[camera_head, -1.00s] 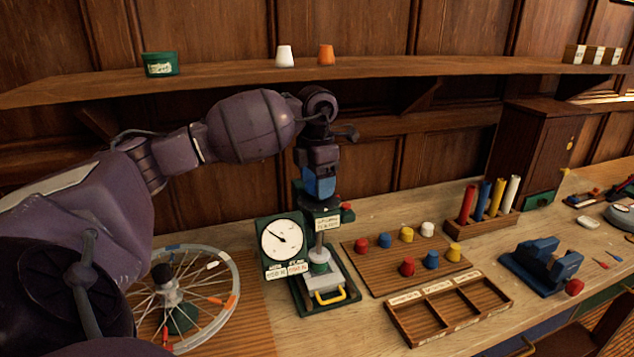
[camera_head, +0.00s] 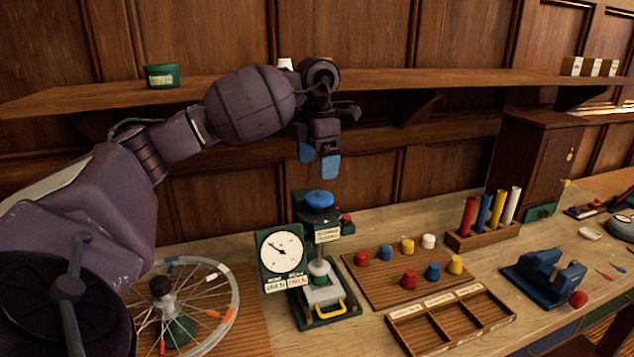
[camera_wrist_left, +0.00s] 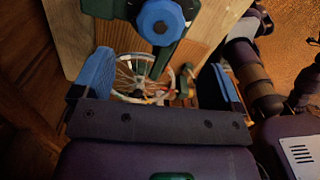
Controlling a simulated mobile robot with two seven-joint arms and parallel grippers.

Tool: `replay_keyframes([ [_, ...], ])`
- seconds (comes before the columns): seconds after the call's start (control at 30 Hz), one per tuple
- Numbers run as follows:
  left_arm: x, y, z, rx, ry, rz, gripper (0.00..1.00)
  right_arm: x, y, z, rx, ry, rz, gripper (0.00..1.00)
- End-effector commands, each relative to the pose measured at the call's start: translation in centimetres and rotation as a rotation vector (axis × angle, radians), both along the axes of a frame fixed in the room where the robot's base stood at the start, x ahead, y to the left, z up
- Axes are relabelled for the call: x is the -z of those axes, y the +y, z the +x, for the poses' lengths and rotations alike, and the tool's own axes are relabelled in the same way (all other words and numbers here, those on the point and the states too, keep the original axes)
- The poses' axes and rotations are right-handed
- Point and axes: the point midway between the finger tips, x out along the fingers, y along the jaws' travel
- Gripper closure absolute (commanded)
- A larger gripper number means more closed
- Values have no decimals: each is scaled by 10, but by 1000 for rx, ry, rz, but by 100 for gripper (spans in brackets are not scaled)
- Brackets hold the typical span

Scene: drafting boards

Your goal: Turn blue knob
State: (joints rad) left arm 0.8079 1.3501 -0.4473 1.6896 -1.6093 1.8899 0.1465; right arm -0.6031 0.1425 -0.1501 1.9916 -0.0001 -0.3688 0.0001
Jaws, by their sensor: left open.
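The blue knob (camera_head: 319,199) sits on top of a dark green press-like device (camera_head: 306,240) with a round dial gauge (camera_head: 282,250). My left gripper (camera_head: 319,160) is open and empty, with blue fingertips, in the air above the knob and apart from it. In the left wrist view the knob (camera_wrist_left: 161,22) shows at the top centre, beyond the open fingers (camera_wrist_left: 158,85). My right gripper is not in view.
A wheel with spokes (camera_head: 232,312) lies left of the device. To the right are a board with coloured pegs (camera_head: 380,283), a divided wooden tray (camera_head: 400,317) and a blue vise (camera_head: 530,279). A shelf (camera_head: 430,76) runs along the wall behind.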

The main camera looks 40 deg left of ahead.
Motion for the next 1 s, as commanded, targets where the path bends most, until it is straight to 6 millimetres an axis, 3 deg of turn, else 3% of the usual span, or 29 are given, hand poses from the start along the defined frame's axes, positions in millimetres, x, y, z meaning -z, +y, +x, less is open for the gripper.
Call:
replay_keyframes([
  [0.1, -17, 0, 0, -1, -1, 1, 9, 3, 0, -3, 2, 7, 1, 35],
  [0.3, -31, 0, 0, -1, 1, 0, 9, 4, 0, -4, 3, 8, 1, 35],
  [1.0, -33, 0, 0, -1, 1, 0, 9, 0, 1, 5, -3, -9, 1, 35],
])
